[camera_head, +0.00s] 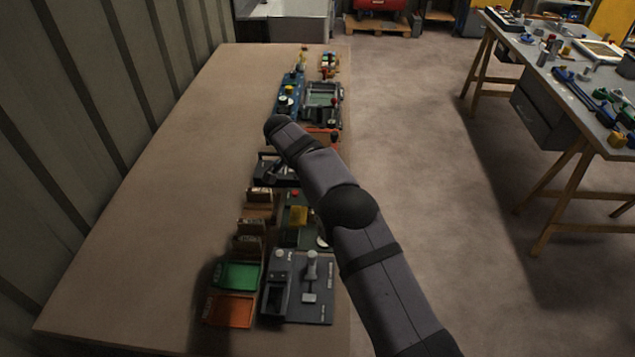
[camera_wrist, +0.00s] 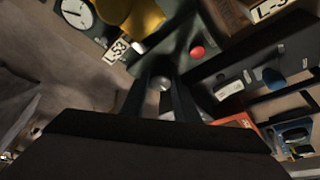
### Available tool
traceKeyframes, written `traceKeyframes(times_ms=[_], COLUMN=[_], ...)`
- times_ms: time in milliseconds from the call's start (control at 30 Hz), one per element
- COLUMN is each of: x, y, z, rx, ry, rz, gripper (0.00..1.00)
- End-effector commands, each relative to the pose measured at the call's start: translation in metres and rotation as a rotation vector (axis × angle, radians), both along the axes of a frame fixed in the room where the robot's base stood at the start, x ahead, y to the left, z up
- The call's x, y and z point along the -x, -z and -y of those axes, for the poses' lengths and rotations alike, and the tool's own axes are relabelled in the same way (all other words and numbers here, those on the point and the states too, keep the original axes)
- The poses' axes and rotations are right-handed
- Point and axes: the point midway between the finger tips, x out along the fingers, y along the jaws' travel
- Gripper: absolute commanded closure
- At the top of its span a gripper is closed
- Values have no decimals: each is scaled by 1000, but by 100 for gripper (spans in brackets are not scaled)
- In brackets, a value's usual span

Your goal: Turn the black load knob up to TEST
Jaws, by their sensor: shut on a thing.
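In the wrist view, my gripper (camera_wrist: 162,88) has its two dark fingers closed around a small round knob (camera_wrist: 161,82). The knob's top shows greyish in the glare, and most of its sides are hidden by the fingers. It sits at the edge of a dark green panel (camera_wrist: 178,42), near a red button (camera_wrist: 198,52). I cannot read a TEST mark or tell which way the knob points. In the head view, my arm covers the knob and most of my gripper; the green panel (camera_head: 288,237) shows below the arm.
A yellow block (camera_head: 297,215) and a white dial (camera_wrist: 77,12) are on the green panel. A black panel with a blue knob (camera_wrist: 272,76) lies close to the right in the wrist view. Green (camera_head: 238,275) and orange (camera_head: 229,311) trays stand in front. The table's left side is clear.

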Motion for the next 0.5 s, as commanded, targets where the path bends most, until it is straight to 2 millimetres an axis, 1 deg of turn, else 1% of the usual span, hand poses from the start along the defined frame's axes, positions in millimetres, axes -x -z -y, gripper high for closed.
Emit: traceKeyframes(times_ms=[200, 500], x=[0, 0], y=[-1, 0], z=[-1, -1], rx=[-3, -3], ry=[77, 117], rz=[-1, -3], gripper=[95, 95])
